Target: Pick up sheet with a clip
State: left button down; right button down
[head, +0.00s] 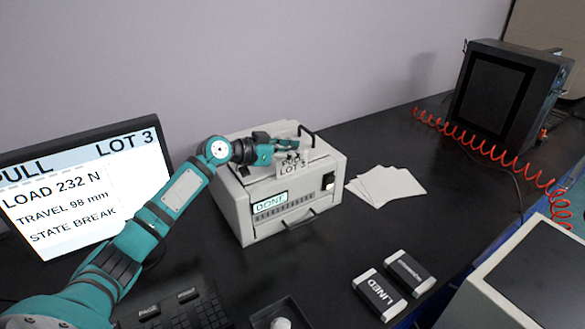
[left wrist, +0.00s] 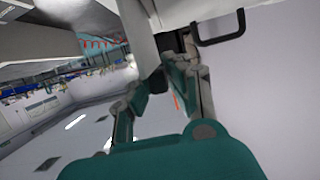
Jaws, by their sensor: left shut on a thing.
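A small pale sheet with a clip (head: 293,168), lettered "LOT 3" on its lower line, shows at my left gripper (head: 291,147), over the top of the light grey machine (head: 250,214). Small dark parts at the sheet's upper edge look like the clip. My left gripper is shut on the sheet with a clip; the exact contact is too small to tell. In the left wrist view the two fingers (left wrist: 158,80) reach up to a pale surface, and the grip itself is not clear. My right gripper is not in view.
Two labelled boxes (head: 379,294) lie in front. A monitor (head: 84,188) stands left, and a red coiled hose (head: 487,152) runs at right.

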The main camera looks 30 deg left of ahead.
pick_arm(q)
notch_tip(320, 180, up, 9)
jog(key=shift+r+b, duration=0.1)
jog(key=shift+b, duration=0.7)
jog(key=shift+r, duration=0.4)
